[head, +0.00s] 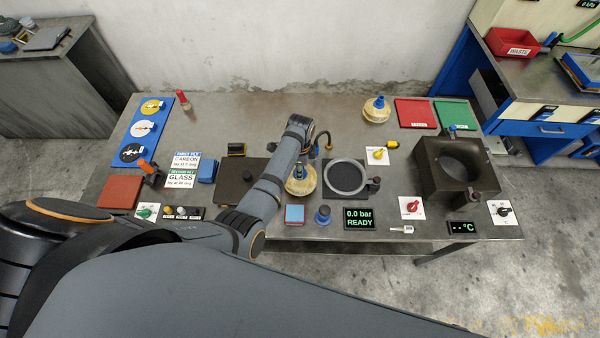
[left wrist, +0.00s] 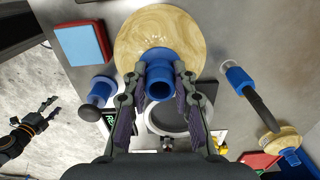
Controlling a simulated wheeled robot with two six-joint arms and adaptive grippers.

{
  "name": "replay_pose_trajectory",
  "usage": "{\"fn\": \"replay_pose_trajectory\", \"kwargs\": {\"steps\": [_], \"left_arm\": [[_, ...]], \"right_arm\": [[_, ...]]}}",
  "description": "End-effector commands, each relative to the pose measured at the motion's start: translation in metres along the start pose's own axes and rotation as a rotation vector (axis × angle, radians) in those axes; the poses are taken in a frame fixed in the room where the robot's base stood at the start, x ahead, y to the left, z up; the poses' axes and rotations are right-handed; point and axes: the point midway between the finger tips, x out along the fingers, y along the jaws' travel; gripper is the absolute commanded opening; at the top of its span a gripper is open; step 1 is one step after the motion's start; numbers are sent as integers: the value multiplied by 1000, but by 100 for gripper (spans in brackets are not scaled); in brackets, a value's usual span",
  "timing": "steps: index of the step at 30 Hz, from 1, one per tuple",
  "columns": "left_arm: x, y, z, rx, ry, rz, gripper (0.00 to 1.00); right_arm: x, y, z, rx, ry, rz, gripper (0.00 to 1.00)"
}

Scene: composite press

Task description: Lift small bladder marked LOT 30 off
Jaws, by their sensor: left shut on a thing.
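A small cream-coloured bladder (head: 300,186) with a blue neck is left of the dark plate with a grey ring in the head view. In the left wrist view the bladder (left wrist: 190,22) is large, and its blue neck (left wrist: 159,82) lies between the fingers of my left gripper (left wrist: 159,75), which is shut on it. I cannot tell whether its underside touches anything. No lot mark is readable. A second bladder (head: 376,110) with a blue neck stands at the back of the table. My right gripper (left wrist: 36,118) appears open and empty in the left wrist view.
The ring plate (head: 345,192) is close right of the held bladder. A blue-capped plunger (head: 323,215), a pressure display (head: 360,218) and a blue-red block (head: 294,214) are in front. The dark press block (head: 430,185) is to the right. Red and green mats (head: 452,113) are at the back right.

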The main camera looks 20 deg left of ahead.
Motion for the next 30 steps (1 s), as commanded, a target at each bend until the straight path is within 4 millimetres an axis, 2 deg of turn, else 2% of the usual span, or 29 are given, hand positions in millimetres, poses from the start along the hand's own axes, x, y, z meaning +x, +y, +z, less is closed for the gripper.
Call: {"fn": "replay_pose_trajectory", "kwargs": {"steps": [11,30], "left_arm": [[-25,0,0,0,1,-1,0],[-60,-1,0,0,1,-2,0]], "right_arm": [[-17,0,-2,1,0,-1,53],[-15,2,-1,0,0,1,53]]}}
